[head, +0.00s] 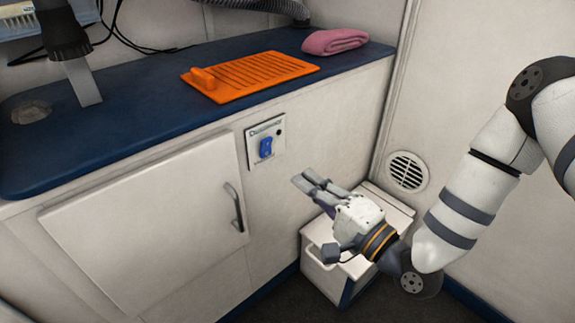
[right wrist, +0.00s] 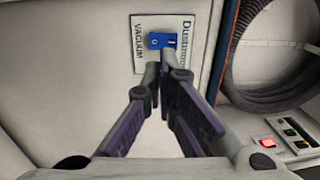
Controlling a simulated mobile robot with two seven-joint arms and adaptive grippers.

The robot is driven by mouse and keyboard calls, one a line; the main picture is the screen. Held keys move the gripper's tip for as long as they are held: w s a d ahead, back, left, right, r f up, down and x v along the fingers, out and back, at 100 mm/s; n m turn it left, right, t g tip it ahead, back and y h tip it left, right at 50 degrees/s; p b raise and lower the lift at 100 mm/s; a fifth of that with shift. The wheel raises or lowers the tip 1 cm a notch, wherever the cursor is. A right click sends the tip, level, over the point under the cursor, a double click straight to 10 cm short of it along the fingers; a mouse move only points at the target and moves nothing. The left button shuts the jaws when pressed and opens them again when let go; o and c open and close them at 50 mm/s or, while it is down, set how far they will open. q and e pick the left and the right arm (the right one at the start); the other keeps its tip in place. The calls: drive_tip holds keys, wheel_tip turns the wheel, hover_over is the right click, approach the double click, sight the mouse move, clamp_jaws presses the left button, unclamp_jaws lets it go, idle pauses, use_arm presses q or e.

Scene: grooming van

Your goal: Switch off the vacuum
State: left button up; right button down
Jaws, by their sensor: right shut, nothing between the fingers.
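The vacuum's switch panel (head: 279,153) is a white plate on the cabinet front, just below the counter. Its blue rocker switch (head: 266,147) sits in the middle of the plate. In the right wrist view the plate (right wrist: 143,62) carries the word VACUUM, and the blue switch (right wrist: 157,41) shows just beyond the fingertips. My right gripper (head: 305,180) is shut and empty, below and to the right of the panel in the head view. Its fingers also show in the right wrist view (right wrist: 160,68), overlapping the plate; contact cannot be told.
The blue counter (head: 130,115) holds an orange ridged board (head: 255,77) and a pink towel (head: 335,41). A cabinet door handle (head: 234,208) protrudes left of the gripper. A white box (head: 325,277) stands below it. A red-lit control (right wrist: 267,143) and coiled hose (right wrist: 235,60) show.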

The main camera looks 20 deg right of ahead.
drive_tip(key=v, duration=0.3)
idle(0.4)
